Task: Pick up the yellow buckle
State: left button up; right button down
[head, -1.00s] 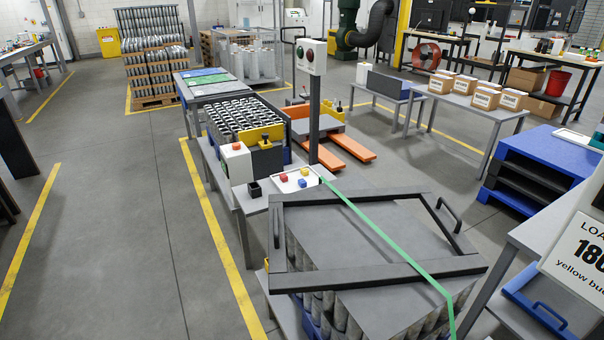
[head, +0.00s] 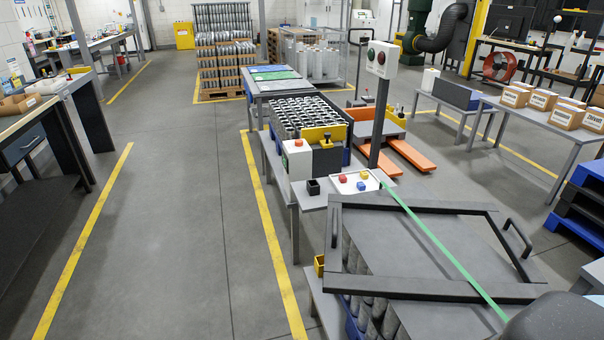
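The yellow buckle (head: 364,174) appears as a small yellow piece in a white tray (head: 376,183). A red piece (head: 343,178) lies to its left and a blue piece (head: 361,186) just in front of it. The tray sits on the grey table end behind the strapped load, beside the post with the button box. The pieces are too small to make out their exact shape. Neither of my grippers is in view. A dark rounded shape at the bottom right corner may be part of my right arm.
A dark frame (head: 420,288) with a green strap (head: 440,245) over it tops a load of cans in front of the tray. A small black cup (head: 313,187) and a white button box (head: 298,160) stand left of the tray. Floor on the left is clear.

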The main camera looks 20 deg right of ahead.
aim_at(364, 175)
jog(key=u, duration=1.25)
jog(key=i+z, duration=0.55)
jog(key=i, duration=0.15)
jog(key=i+l+z, duration=0.1)
jog(key=i+z, duration=0.35)
jog(key=i+j+z, duration=0.1)
jog(key=i+z, duration=0.35)
jog(key=i, duration=0.15)
jog(key=i+j+z, duration=0.15)
jog(key=i, duration=1.25)
jog(key=i+z, duration=0.25)
jog(key=i, duration=0.4)
jog(key=i+z, duration=0.25)
jog(key=i, duration=0.35)
jog(key=i+z, duration=0.1)
jog(key=z, duration=3.5)
